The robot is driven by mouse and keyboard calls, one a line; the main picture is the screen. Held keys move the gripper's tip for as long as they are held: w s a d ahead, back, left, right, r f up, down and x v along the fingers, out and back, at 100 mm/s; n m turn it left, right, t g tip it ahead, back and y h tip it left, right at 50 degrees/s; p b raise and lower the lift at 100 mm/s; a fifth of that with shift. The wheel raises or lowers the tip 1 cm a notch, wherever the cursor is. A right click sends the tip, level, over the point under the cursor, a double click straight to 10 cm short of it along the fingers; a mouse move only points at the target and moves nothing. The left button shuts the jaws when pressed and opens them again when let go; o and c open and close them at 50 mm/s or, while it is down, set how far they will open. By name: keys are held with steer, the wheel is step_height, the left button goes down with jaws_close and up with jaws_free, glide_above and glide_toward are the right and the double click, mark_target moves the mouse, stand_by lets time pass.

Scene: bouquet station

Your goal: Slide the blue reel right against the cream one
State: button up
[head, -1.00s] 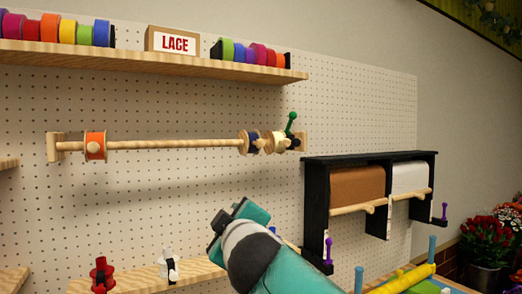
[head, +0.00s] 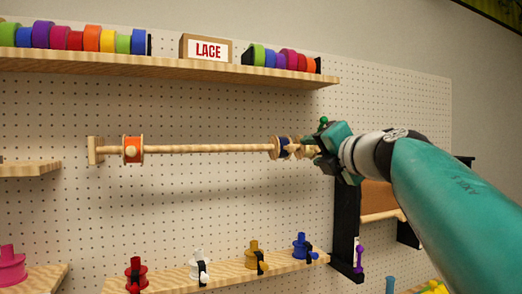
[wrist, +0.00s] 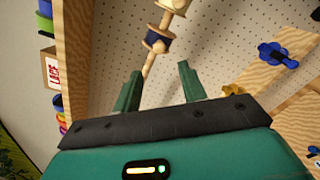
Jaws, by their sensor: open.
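The blue reel (head: 284,148) is on the wooden rod near its right end, and it also shows in the wrist view (wrist: 157,41). The cream reel (head: 299,151) is just right of it, partly hidden by my gripper. In the wrist view the cream reel is at the top edge (wrist: 173,5), and a short piece of bare rod seems to show between the two. My gripper (head: 312,149) is open and empty in front of the rod's right end. In the wrist view its fingertips (wrist: 160,71) are spread, with the rod and blue reel beyond them.
An orange reel (head: 132,149) sits at the rod's left end. The upper shelf (head: 180,68) holds coloured rolls and a LACE sign (head: 207,50). The lower shelf (head: 222,272) holds several small spools. A black dispenser (head: 345,230) stands right. The rod's middle is clear.

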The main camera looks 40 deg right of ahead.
mark_target(292, 149)
steer(key=x, duration=1)
steer(key=shift+w, duration=0.25)
jaws_close()
